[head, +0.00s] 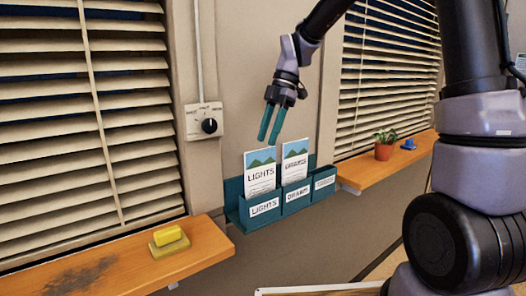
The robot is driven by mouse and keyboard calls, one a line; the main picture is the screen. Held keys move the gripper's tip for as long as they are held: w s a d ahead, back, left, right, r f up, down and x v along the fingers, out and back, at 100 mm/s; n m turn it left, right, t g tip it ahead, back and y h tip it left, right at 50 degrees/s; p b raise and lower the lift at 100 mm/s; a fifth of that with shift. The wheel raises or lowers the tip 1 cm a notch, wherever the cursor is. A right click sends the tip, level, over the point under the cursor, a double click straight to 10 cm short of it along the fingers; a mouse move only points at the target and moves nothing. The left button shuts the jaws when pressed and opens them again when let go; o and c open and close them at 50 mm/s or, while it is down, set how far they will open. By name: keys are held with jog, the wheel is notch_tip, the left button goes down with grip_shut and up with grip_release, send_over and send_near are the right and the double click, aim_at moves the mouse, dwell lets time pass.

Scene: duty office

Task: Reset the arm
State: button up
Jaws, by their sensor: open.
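My gripper (270,124) is in the head view, with its two teal fingers apart and pointing down. It is empty and hangs over a teal wall rack (240,217), just above the cards and apart from them as far as I can see. A card marked LIGHTS (260,176) stands in the rack's left pocket. A second card (295,163) stands in the middle pocket, labelled DRAWN or similar. The right pocket (323,184) shows no card, and its label is too small to read. My arm comes down from the upper right.
A wooden sill (120,270) at lower left holds a yellow block (168,236) on a pad. Another sill (362,172) at right holds a potted plant (385,144) and a small blue object (408,144). A dial switch (205,122) is on the wall. Blinds flank the rack.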

jog(key=v, duration=0.3)
jog(key=shift+r, duration=0.3)
jog(key=shift+d+r, duration=0.2)
jog(key=shift+d, duration=0.1)
jog(key=s+d+r+m+t, duration=0.2)
jog(key=d+m, duration=0.4)
jog(key=m, duration=0.3)
jog(key=s+d+r+m+t+h, duration=0.1)
jog(key=s+d+m+t, duration=0.3)
jog(key=m, duration=0.6)
jog(key=s+d+r+m+t, duration=0.3)
jog(key=s+d+m, duration=0.5)
jog(key=d+m, duration=0.1)
jog(key=shift+s+m+t+h, duration=0.2)
jog(key=shift+m+t+h, duration=0.2)
jog(key=shift+m, duration=0.1)
jog(key=shift+a, duration=0.1)
